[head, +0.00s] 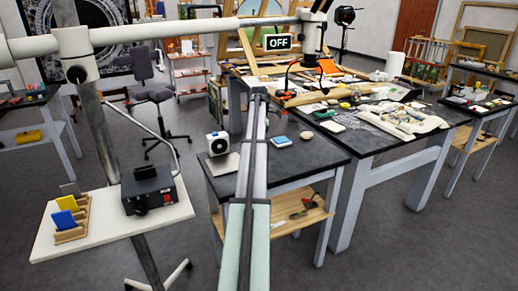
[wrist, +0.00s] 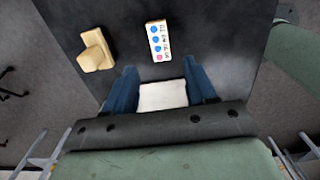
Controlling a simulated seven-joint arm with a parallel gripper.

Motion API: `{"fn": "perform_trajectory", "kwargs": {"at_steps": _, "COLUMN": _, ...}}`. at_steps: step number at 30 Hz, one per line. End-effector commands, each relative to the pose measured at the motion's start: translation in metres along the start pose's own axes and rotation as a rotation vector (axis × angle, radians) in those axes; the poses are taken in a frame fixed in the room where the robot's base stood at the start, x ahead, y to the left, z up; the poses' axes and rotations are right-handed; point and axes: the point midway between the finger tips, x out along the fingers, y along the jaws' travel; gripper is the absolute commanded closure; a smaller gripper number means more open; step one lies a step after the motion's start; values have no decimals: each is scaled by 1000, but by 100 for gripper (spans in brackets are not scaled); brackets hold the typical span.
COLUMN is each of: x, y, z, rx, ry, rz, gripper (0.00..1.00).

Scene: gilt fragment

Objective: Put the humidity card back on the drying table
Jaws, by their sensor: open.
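In the wrist view a small white card (wrist: 158,40) with blue and pinkish dots and dark print, which looks like the humidity card, lies on a dark surface (wrist: 215,30). My gripper (wrist: 160,77) is open, with its blue fingers apart; the card is just beyond the fingertips, not between them. A plain white square (wrist: 162,95) shows between the fingers; I cannot tell its height. In the head view my arm reaches over a dark-topped table (head: 300,160); the fingers are not clear there. I cannot tell which surface is the drying table, nor pick out the card there.
A pale yellow block (wrist: 95,50) lies left of the card. In the head view a white box with a round black front (head: 217,143), a blue-topped item (head: 281,141) and several others stand on tables. A trolley (head: 110,232) at left carries a black box (head: 150,190) and card rack (head: 70,235).

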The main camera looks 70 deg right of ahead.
Motion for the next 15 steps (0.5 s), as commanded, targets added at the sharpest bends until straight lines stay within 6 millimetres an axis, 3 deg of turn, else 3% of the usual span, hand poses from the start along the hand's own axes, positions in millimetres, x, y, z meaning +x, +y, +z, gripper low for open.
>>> {"fn": "perform_trajectory", "kwargs": {"at_steps": 6, "x": -32, "y": 1, "z": 0, "rx": 0, "ry": 0, "rz": 1, "gripper": 44}}
{"fn": "perform_trajectory", "kwargs": {"at_steps": 15, "x": -45, "y": 0, "z": 0, "rx": 0, "ry": 0, "rz": -1, "gripper": 44}}
